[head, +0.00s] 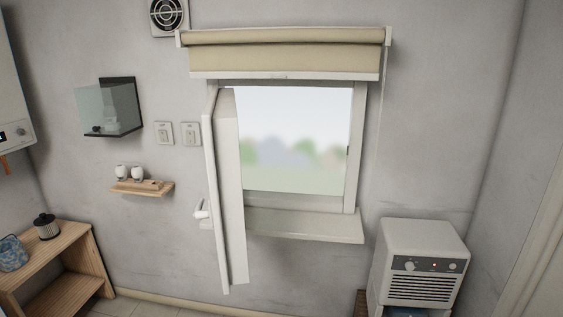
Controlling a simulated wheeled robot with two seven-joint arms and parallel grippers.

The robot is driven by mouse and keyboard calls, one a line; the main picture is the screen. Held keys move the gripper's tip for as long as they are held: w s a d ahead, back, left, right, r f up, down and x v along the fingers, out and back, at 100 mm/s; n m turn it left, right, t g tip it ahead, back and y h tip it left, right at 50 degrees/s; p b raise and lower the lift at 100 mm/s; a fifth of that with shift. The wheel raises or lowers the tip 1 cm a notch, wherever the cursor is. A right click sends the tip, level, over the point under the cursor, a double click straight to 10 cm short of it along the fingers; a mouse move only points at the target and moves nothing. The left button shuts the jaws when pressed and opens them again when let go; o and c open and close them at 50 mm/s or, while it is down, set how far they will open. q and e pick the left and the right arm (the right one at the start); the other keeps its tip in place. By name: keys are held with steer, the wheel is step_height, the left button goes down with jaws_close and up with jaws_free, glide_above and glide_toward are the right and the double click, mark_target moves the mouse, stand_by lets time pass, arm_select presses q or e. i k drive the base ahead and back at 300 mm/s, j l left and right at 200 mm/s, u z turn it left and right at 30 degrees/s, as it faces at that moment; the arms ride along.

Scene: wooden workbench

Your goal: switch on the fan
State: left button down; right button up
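A square white vent fan (168,16) with a dark round grille is set high in the wall, cut off by the top edge of the head view. Two white wall switches, a left switch (163,134) and a right switch (191,133), sit side by side below it, left of the window. Their labels and positions are too small to read. A white box appliance (421,262) with knobs, a small red light and a slatted front stands at the lower right. Neither of my grippers is in view.
The window casement (234,190) stands open into the room, close to the switches. A glass-fronted wall box (109,108) and a small wooden shelf (143,188) are on the left. A wooden stand (66,246) is at the lower left. A beige blind (285,58) hangs above the window.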

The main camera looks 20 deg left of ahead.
mark_target(191, 138)
steer(key=k+j+u, duration=0.15)
steer(key=j, duration=0.35)
steer(key=k+j+u, duration=0.2)
steer(key=j, duration=0.35)
steer(key=j+u, duration=0.15)
steer(key=j, duration=0.4)
